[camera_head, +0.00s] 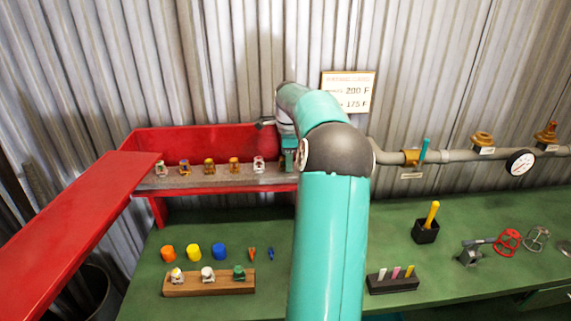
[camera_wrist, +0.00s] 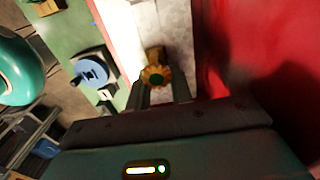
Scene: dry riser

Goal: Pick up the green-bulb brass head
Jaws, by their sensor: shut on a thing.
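The brass head (camera_wrist: 155,76) with a green centre shows in the wrist view, between the tips of my gripper's fingers. My gripper (camera_wrist: 163,88) is shut on it, over a pale grey ledge beside a red wall. In the head view my gripper (camera_head: 288,160) is at the right end of the red cabinet's shelf (camera_head: 221,182), partly behind my arm. The held head cannot be made out there.
Several other heads (camera_head: 209,166) stand in a row on the shelf, left of my gripper. The open red door (camera_head: 85,225) reaches out at left. On the green bench (camera_head: 260,305) are a wooden block (camera_head: 210,288) with three heads and coloured caps (camera_head: 193,251).

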